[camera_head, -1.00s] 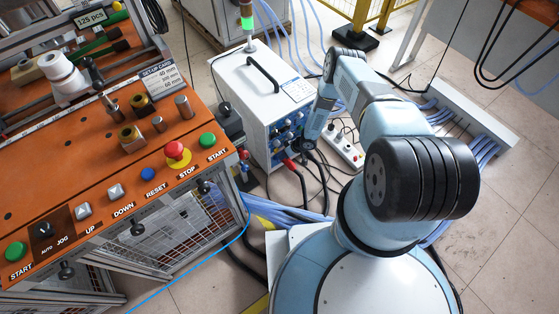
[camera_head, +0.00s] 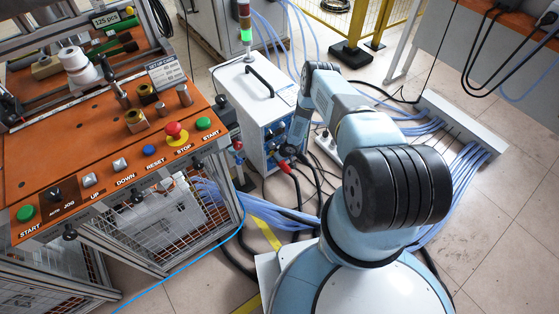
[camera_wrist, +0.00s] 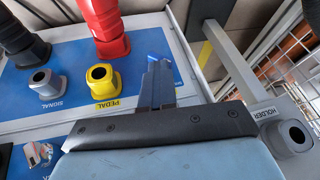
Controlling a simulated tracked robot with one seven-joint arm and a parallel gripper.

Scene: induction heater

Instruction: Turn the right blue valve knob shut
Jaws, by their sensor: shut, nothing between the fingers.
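The white heater unit (camera_head: 246,94) stands on the floor in the head view. Its blue front panel (camera_head: 272,134) faces my arm and carries small fittings. I cannot make out the right blue valve knob for certain in either view. In the wrist view my gripper (camera_wrist: 157,68) is shut and empty, its narrow fingers pointing over the blue panel (camera_wrist: 70,98). Bright blue shows at the fingertips; I cannot tell whether it is finger or knob. In the head view my arm hides the gripper.
In the wrist view a red connector (camera_wrist: 108,28), a yellow pedal socket (camera_wrist: 102,82), a grey signal socket (camera_wrist: 45,83) and a holder socket (camera_wrist: 288,137) surround my gripper. Cables (camera_head: 305,170) hang before the heater. The orange control table (camera_head: 85,145) stands left.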

